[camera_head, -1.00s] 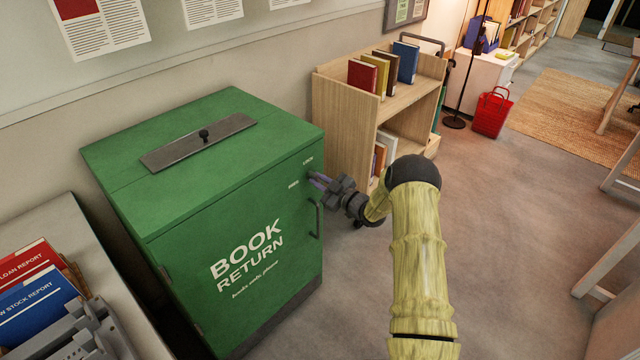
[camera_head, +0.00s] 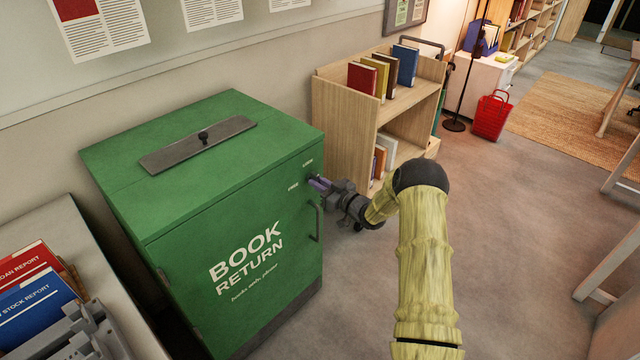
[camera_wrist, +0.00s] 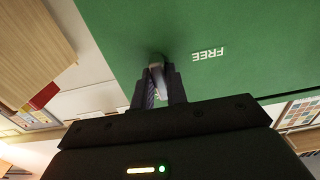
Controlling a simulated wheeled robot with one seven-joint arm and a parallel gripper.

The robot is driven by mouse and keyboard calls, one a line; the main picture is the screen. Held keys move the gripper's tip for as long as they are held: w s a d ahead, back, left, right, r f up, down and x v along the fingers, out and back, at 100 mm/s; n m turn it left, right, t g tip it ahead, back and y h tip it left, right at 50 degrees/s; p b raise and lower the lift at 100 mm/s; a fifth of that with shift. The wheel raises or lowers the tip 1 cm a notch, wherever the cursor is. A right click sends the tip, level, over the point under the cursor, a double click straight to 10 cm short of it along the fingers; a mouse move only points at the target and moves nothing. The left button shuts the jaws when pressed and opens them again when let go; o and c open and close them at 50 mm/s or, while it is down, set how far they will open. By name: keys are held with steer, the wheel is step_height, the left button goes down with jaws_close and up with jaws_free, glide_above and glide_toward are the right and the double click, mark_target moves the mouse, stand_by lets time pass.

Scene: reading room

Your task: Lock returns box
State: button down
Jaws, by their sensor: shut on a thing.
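The green returns box (camera_head: 180,230), lettered "BOOK RETURN", stands upright against the wall. Its front door has a dark vertical handle (camera_head: 316,222) at the right and two small white labels near the upper right corner. My gripper (camera_head: 320,184) is at the door beside these labels, above the handle. In the wrist view my gripper (camera_wrist: 158,92) is shut on a small grey lock piece (camera_wrist: 157,68) at the green door. The label "FREE" (camera_wrist: 208,54) appears upside down to its right. The fingers hide much of the lock piece, so its exact angle is unclear.
A wooden book cart (camera_head: 345,125) stands close behind the box on the right. A grey side table (camera_head: 60,225) with reports is at the left. A red basket (camera_head: 491,116) stands farther back. The floor (camera_head: 500,250) right of my arm is clear.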

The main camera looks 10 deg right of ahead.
steer(key=shift+d+r, duration=0.1)
steer(key=c, duration=1.4)
jaws_free()
steer(key=v, duration=1.7)
steer(key=shift+s, duration=0.15)
steer(key=shift+d, duration=0.1)
